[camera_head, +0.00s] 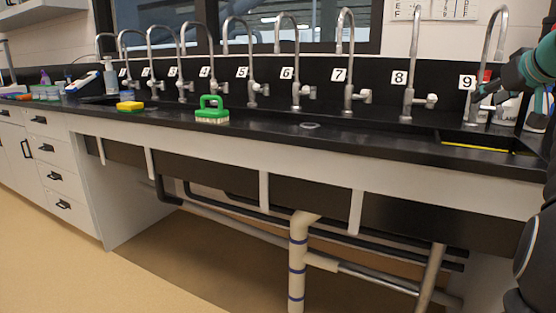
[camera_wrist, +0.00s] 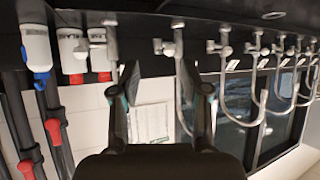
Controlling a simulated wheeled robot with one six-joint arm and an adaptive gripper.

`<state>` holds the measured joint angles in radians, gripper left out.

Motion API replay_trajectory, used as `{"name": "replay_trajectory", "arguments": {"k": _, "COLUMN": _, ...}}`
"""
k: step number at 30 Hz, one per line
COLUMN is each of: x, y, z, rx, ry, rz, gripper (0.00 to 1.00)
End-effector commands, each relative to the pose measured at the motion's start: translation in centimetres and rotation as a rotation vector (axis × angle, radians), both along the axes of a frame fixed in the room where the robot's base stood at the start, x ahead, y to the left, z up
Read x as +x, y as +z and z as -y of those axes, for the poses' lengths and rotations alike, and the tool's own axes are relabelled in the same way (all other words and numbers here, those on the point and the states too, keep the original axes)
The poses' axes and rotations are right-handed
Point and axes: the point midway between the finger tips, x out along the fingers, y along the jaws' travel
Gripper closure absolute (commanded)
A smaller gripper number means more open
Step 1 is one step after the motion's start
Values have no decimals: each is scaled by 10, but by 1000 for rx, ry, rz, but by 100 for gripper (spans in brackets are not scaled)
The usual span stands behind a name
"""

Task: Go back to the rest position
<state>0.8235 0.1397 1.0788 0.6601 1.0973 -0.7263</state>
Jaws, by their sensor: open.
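My gripper (camera_wrist: 160,78) shows in the wrist view with its two dark fingers spread apart. Nothing is held between them. That view is upside down and shows wall, a paper sheet (camera_wrist: 152,122) and taps beyond the fingers. In the head view my gripper (camera_head: 484,95) is at the right edge, in front of tap 9 (camera_head: 494,50) and above the right end of the black counter (camera_head: 380,130). Part of my arm runs out of the picture there. I cannot tell whether the gripper touches the tap.
A row of numbered taps stands along the counter's back. A green brush (camera_head: 212,110) and a yellow sponge (camera_head: 130,105) lie on the counter. Bottles with red and blue parts (camera_wrist: 38,48) stand near the gripper in the wrist view. The floor (camera_head: 120,275) in front is clear.

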Motion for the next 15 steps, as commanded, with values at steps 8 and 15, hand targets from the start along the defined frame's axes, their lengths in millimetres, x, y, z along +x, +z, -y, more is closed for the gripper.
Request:
{"name": "replay_trajectory", "arguments": {"k": 8, "x": -5, "y": -18, "z": -39, "rx": 39, "ry": 3, "rz": -49, "gripper": 54}}
{"name": "replay_trajectory", "arguments": {"k": 15, "x": -13, "y": -44, "z": -95, "rx": 77, "ry": 16, "rz": -112, "gripper": 54}}
